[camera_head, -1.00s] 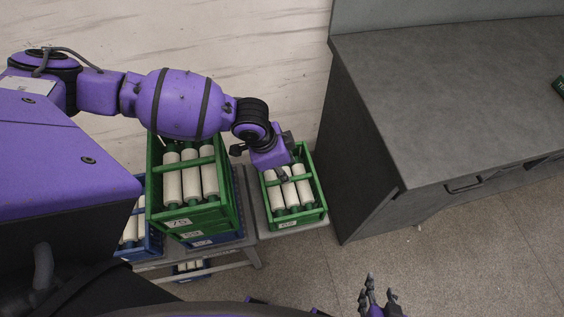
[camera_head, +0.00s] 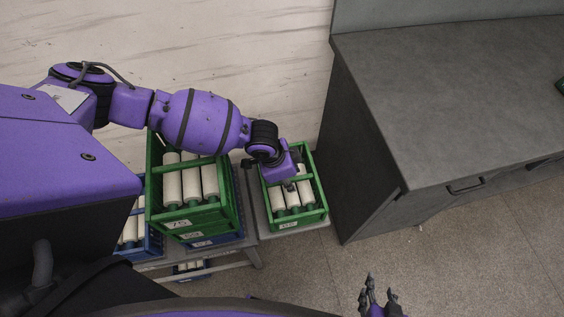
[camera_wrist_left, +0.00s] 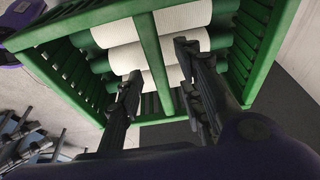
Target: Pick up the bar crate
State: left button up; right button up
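A green crate (camera_head: 317,199) with white rolls on green cores stands on the right part of a low grey stand. A green bar (camera_wrist_left: 151,48) crosses its open top. My left gripper (camera_head: 289,184) is over this crate, pointing down, its fingertips hard to make out in the head view. In the left wrist view my left gripper (camera_wrist_left: 158,83) is open, with one finger on each side of the bar; I cannot tell whether they touch it. My right gripper (camera_head: 379,294) shows at the bottom edge, empty, with its fingers apart.
Another green crate (camera_head: 152,195) with rolls and a crossbar tops a stack to the left, close beside the first. Blue crates (camera_head: 152,243) are below and beside it. A dark grey cabinet (camera_head: 450,110) stands close on the right. The floor in front is clear.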

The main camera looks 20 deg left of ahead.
pick_arm(q)
jog(key=shift+w+r, duration=0.1)
grip_shut()
jog(key=shift+r, duration=0.1)
dwell(0.3)
